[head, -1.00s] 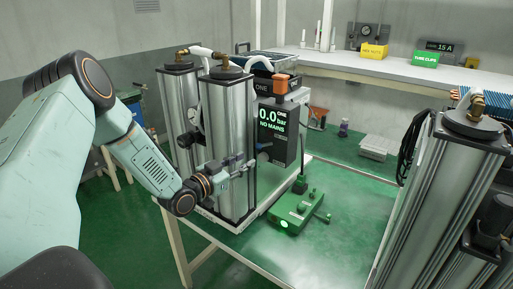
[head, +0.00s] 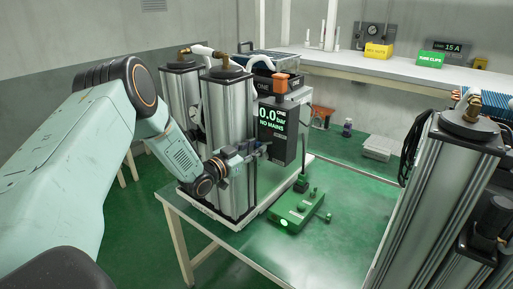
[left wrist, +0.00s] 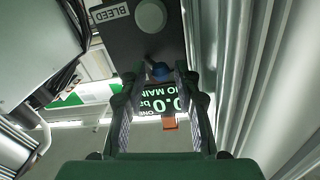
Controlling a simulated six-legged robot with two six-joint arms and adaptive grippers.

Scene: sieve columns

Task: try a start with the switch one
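Unit ONE has two silver columns (head: 227,140) and a dark control box whose screen (head: 272,121) reads 0.0 bar, NO MAINS. The screen shows upside down in the left wrist view (left wrist: 150,100). My left gripper (head: 263,148) is at the front of the box, below the screen. My right gripper is not in view.
A round grey-green knob (left wrist: 150,15) sits by a BLEED label (left wrist: 110,12). A green device (head: 296,210) lies on the green table before the unit. Another column unit (head: 430,200) stands close at the right. A back bench (head: 370,72) holds yellow and green boxes.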

